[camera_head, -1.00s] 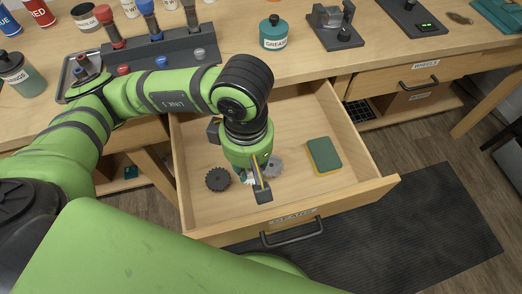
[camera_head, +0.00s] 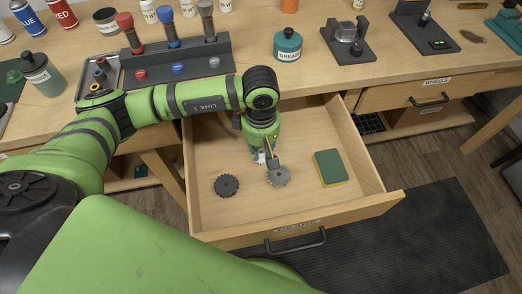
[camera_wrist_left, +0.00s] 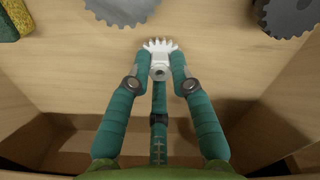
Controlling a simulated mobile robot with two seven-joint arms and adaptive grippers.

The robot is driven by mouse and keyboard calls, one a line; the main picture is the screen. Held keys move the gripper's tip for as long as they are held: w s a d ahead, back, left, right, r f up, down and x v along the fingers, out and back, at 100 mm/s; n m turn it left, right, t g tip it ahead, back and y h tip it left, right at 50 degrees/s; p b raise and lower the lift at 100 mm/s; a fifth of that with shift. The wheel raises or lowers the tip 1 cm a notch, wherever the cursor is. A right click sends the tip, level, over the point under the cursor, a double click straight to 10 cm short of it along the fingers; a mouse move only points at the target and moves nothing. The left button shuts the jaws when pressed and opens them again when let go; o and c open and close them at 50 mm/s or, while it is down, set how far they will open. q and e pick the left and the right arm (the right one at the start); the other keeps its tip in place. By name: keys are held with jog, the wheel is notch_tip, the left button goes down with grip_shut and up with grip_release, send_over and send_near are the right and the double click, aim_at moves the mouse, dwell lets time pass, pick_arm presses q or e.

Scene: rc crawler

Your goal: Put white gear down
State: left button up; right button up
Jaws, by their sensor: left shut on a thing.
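The white gear (camera_wrist_left: 160,64) is between the fingertips of my left gripper (camera_wrist_left: 161,72), which is shut on it, in the left wrist view. In the head view my left gripper (camera_head: 263,157) points down into the open drawer (camera_head: 215,222), behind the grey gear (camera_head: 278,176). Only a small pale bit of the white gear (camera_head: 260,157) shows there. The gear is close to the drawer floor; I cannot tell whether it touches. My right gripper is not in view.
In the drawer, a black gear (camera_head: 226,185) lies left of the grey gear, and a green and yellow sponge (camera_head: 330,167) lies to the right. The drawer's front wall (camera_head: 300,222) is nearest me. Bare floor shows between these things.

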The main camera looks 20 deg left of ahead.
pick_arm(q)
notch_tip(320, 180, down, 2)
jog(key=shift+f, duration=0.1)
jog(key=shift+f, duration=0.2)
jog(key=o, duration=0.8)
jog(key=shift+r, duration=0.1)
